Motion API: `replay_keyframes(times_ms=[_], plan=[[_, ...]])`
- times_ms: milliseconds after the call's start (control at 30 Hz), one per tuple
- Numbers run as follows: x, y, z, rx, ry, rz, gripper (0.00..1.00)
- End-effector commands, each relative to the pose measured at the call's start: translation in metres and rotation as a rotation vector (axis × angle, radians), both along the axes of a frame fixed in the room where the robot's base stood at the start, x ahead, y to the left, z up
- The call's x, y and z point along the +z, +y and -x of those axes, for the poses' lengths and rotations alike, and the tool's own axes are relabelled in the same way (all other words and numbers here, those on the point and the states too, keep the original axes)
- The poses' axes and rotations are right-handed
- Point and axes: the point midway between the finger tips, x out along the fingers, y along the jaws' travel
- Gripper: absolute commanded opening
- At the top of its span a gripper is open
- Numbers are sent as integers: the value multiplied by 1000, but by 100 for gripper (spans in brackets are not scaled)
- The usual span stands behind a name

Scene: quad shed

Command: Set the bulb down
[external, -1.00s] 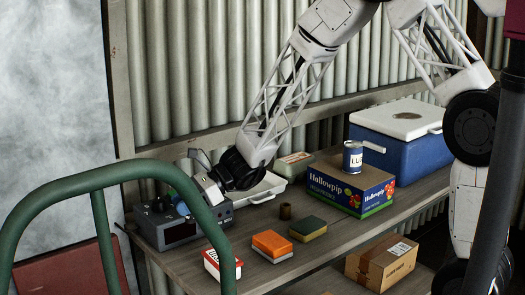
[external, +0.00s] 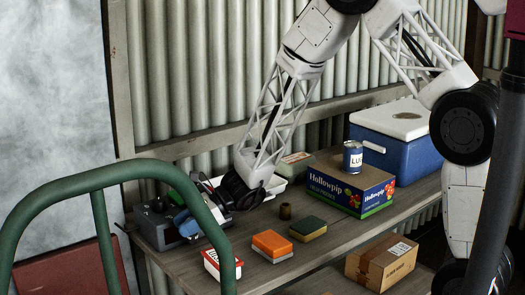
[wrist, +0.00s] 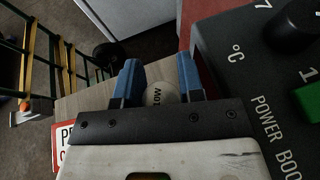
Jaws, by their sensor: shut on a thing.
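My gripper (wrist: 158,76) has blue fingers, and in the wrist view they close on the bulb (wrist: 158,95), a pale rounded thing with dark lettering between them. Most of the bulb is hidden by the fingers and the gripper body. In the external view my gripper (external: 188,224) is low at the left end of the wooden bench (external: 290,262), beside the grey control box and partly behind a green rail. The bulb cannot be made out there. Whether it touches the bench is unclear.
The grey control box (external: 158,232), with knobs and a green switch, stands close beside my gripper. The green rail (external: 60,194) crosses in front.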

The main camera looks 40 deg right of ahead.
Motion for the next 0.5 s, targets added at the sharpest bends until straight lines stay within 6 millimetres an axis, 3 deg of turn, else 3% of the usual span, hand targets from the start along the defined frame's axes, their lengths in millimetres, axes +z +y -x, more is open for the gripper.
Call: replay_keyframes(times_ms=[267,500], plan=[[-4,0,0,1,2,1,12],[-26,0,0,-1,2,1,12]])
